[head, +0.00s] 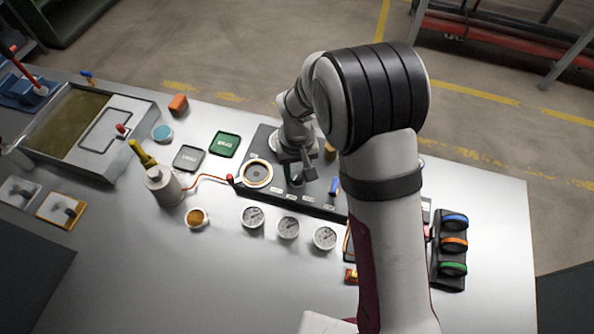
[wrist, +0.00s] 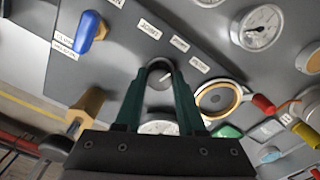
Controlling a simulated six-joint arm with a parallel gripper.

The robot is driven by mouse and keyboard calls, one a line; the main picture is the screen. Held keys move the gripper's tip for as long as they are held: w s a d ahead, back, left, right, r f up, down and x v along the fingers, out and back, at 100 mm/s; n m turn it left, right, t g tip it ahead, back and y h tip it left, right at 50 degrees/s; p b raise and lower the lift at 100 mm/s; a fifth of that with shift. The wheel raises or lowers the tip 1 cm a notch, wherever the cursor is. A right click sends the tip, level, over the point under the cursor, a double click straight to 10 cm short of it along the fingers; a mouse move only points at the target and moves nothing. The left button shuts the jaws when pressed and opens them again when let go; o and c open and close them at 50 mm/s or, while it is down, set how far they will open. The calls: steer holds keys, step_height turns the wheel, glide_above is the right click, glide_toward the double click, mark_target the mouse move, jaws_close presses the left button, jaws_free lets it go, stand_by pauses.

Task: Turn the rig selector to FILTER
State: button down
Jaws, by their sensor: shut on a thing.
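A blue-handled lever (wrist: 89,32) and a tan knob (wrist: 85,110) stand near my fingers. A brass-ringed round port (head: 257,174) is left of my gripper, several gauges (head: 288,228) in front. Coloured switches (head: 453,241) stand at right; bare table lies beyond them.

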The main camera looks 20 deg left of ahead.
mark_target(297, 176)
steer(key=m, duration=0.5)
steer(key=shift+m, duration=0.3)
stand_by(0.4)
steer(key=c, duration=0.5)
jaws_free()
steer(key=shift+r, duration=0.1)
step_height(297, 176, up, 16)
steer(key=shift+f, duration=0.2)
